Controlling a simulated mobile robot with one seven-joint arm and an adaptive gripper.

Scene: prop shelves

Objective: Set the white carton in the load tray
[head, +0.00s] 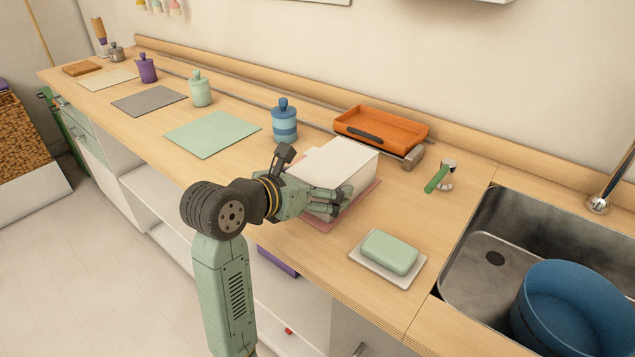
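The white carton (344,163) sits on or just above a pink mat (363,198) near the middle of the counter. An orange tray (402,132) with raised walls and a dark handle stands behind it, against the back rail; it looks empty. My gripper (334,203) is at the carton's near side, low, close to the mat. The fingers overlap the carton's lower front in the picture. I cannot tell whether they touch it or how far apart they are.
A soap-like green block on a white dish (364,262) lies to the right front. A blue canister (284,125) and a mint mat (212,134) are to the left.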

